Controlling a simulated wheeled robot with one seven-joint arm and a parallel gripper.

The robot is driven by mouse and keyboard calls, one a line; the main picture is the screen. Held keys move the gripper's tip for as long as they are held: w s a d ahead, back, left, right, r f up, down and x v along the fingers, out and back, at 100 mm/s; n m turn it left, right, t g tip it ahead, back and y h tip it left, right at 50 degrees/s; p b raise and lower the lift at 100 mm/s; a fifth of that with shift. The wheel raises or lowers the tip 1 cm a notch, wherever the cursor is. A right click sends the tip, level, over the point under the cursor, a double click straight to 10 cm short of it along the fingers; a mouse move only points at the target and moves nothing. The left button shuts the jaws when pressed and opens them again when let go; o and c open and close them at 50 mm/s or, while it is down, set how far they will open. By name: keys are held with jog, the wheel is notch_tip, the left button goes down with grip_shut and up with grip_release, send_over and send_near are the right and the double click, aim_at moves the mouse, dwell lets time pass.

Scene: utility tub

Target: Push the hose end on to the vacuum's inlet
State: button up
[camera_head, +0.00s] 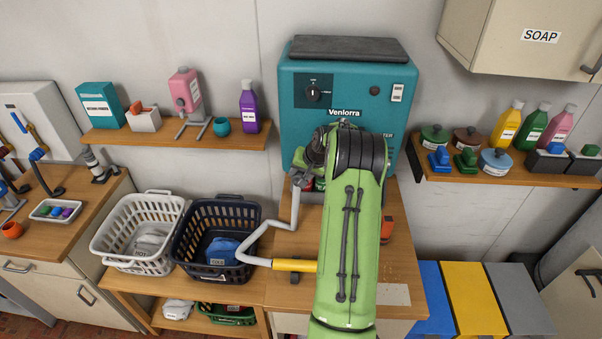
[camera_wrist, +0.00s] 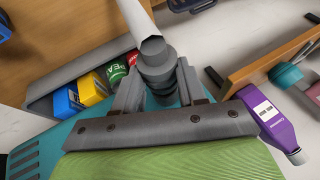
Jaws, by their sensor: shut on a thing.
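The vacuum appears to be the teal Venlorra machine (camera_head: 300,117) standing against the back wall. Its teal casing also shows low in the wrist view (camera_wrist: 30,152). My gripper (camera_wrist: 158,82) is shut on the grey hose end (camera_wrist: 157,62), with one finger on each side of the cuff. The pale hose (camera_head: 259,236) runs from the cuff down to a yellow section (camera_head: 294,265) over the bench. In the head view my gripper is at the machine's lower front left. The inlet is not visible in either view, so I cannot tell whether the cuff touches it.
A white basket (camera_head: 117,232) and a dark basket (camera_head: 183,238) stand left of the hose. Shelves with bottles flank the machine; the left one holds a purple bottle (camera_head: 248,104). Several small cans and boxes sit in a grey recess (camera_wrist: 92,72) beside my gripper.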

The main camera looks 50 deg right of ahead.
jog(key=shift+w+d+r, duration=0.1)
jog(key=shift+d, duration=0.05)
jog(key=shift+w+d, duration=0.2)
jog(key=shift+d, duration=0.05)
jog(key=shift+d, duration=0.1)
dwell(0.3)
jog(key=o, duration=1.1)
jog(key=shift+c, duration=0.2)
jog(key=b+v, duration=0.1)
jog(key=v, duration=1.4)
jog(key=shift+s+r, duration=0.25)
jog(key=shift+r, duration=0.05)
